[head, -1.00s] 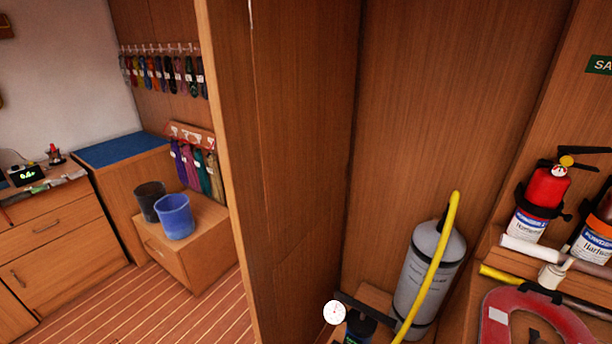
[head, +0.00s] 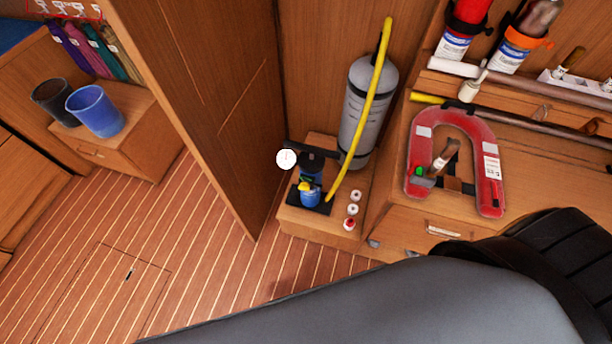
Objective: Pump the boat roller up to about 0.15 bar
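An upright grey cylinder (head: 358,112) with dark bands stands against the wood wall; it appears to be the boat roller. A blue and black hand pump (head: 311,186) with a black T-handle stands on a low wooden box in front of it, on its left. The handle looks low, close to the pump body. A yellow hose (head: 369,105) rises from beside the pump and passes in front of the cylinder to its top; I cannot tell whether it is joined there. A round white gauge (head: 286,159) shows by the handle; its reading is too small. Neither gripper is in view.
Three small round caps (head: 354,209) lie on the box beside the pump. The floor at left is mostly clear.

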